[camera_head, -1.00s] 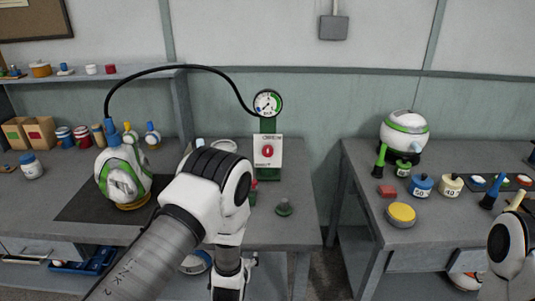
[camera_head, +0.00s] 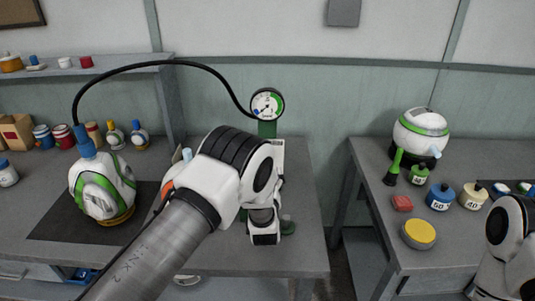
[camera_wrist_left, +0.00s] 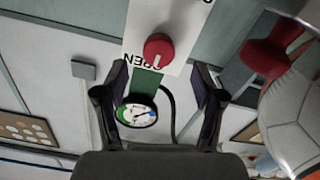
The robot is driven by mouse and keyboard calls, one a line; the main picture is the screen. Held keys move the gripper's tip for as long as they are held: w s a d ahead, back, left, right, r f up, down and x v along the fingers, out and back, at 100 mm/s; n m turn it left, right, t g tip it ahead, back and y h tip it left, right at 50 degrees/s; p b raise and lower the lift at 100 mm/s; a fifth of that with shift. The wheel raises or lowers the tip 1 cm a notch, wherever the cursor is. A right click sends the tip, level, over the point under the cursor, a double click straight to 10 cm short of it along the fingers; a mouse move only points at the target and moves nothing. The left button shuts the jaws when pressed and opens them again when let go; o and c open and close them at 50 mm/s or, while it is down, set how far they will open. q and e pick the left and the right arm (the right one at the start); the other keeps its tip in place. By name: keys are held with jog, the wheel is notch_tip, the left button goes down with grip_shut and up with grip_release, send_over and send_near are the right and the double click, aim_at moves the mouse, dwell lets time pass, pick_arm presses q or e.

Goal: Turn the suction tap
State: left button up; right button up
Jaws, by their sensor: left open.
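The suction tap is a red round knob (camera_wrist_left: 158,48) with a pale mark, on a white panel (camera_wrist_left: 182,18) in the left wrist view. The panel's "OPEN" lettering appears upside down there. My left gripper (camera_wrist_left: 160,88) is open and empty, its two fingers apart in front of the panel. The knob shows beyond the fingertips, roughly between their lines, with no visible contact. In the head view, my left arm hides the knob and most of the panel. The round gauge (camera_head: 267,104) stands on a green post above; it also shows in the wrist view (camera_wrist_left: 137,112).
A black hose (camera_head: 165,63) links the gauge to a blue fitting on the white-green ball (camera_head: 102,188), which sits on a dark mat (camera_head: 50,225). A small green object (camera_head: 288,227) is beside my left arm. The right table holds a white-green device (camera_head: 420,133) and a yellow-topped button (camera_head: 420,232).

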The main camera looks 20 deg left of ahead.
pick_arm(q)
jog(key=p+x, duration=0.1)
jog(key=x, duration=0.5)
jog(key=shift+w+a+r, duration=0.1)
jog(key=shift+w+a, duration=0.05)
jog(key=shift+w, duration=0.2)
jog(key=shift+s+r, duration=0.1)
jog(key=shift+r, duration=0.1)
jog(key=shift+s+r, duration=0.1)
jog(key=shift+c, duration=0.9)
jog(key=c, duration=1)
